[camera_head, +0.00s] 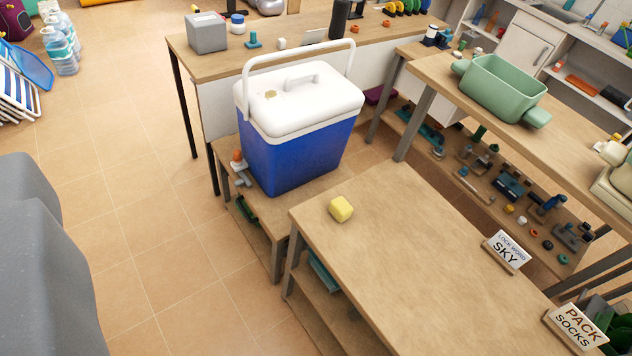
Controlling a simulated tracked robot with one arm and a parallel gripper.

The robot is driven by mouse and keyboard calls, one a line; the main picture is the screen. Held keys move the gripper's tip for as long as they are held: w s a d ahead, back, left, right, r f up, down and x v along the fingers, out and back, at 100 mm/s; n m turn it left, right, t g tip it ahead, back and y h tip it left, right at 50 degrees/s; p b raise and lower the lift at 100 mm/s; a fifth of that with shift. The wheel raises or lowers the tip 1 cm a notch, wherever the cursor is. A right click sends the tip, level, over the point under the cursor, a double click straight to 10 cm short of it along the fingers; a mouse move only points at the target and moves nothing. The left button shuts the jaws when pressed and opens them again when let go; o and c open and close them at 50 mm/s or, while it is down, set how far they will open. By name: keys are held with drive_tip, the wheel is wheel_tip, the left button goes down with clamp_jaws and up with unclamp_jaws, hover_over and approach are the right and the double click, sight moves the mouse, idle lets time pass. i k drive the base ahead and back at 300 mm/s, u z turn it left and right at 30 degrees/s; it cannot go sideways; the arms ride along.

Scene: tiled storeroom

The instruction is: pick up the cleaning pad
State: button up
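A small yellow block (341,208), which looks like the cleaning pad, lies on the bare wooden top of the nearest table (400,270), close to its far left corner. Nothing touches it or covers it. The fingers of my gripper do not show in this view. A large blurred grey shape fills the lower left edge; it may be part of my own arm, but I cannot tell.
A blue and white cooler (300,140) stands on a lower bench just behind the table. A green tub (500,90) sits on the right bench.

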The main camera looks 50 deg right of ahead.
sight(341, 208)
drive_tip(key=u, duration=0.05)
drive_tip(key=i, duration=1.35)
drive_tip(key=z, duration=1.6)
